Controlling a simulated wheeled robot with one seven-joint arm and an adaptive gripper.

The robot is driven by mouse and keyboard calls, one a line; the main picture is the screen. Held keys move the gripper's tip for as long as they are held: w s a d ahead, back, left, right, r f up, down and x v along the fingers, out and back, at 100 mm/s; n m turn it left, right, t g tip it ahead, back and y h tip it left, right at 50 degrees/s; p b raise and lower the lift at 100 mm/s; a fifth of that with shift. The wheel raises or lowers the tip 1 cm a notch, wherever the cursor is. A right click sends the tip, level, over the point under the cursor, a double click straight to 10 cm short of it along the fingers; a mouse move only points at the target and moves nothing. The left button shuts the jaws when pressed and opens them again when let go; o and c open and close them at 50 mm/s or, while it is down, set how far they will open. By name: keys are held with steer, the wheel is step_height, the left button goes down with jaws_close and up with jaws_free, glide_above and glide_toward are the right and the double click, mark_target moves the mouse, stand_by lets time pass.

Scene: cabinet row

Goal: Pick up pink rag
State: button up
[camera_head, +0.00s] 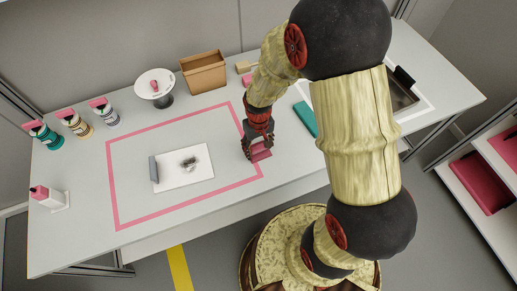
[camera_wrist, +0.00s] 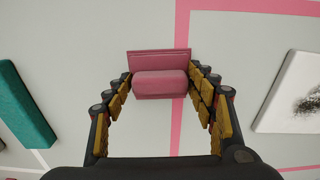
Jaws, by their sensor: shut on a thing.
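The pink rag (camera_wrist: 160,84) shows in the wrist view as a folded pink piece between the two fingertips of my gripper (camera_wrist: 160,78). The fingers press on its left and right ends, and the gripper is shut on it. In the head view the rag (camera_head: 262,155) shows just below my gripper (camera_head: 257,143), by the right side of the pink outline on the white table. The gripper hides part of it there. I cannot tell whether the rag touches the table.
A white board (camera_head: 198,175) with a dark smudge and a grey strip lies left of my gripper. Several bottles (camera_head: 76,124), a round dish on a stand (camera_head: 155,83) and a brown box (camera_head: 203,72) stand farther back. A teal block (camera_head: 305,118) lies to the right. Bare table surrounds the board.

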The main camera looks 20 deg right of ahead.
mark_target(258, 146)
steer(key=shift+r+p, duration=0.35)
steer(key=shift+r, duration=0.2)
step_height(258, 146, up, 2)
steer(key=shift+r+p, duration=0.15)
steer(key=shift+p, duration=0.5)
steer(key=s+d+r+p, duration=0.4)
steer(key=s+r, duration=0.5)
steer(key=s, duration=0.4)
steer(key=shift+d+r+p, duration=0.3)
steer(key=shift+d+p, duration=0.1)
steer(key=shift+d, duration=0.4)
steer(key=o, duration=0.5)
steer(key=c, duration=0.4)
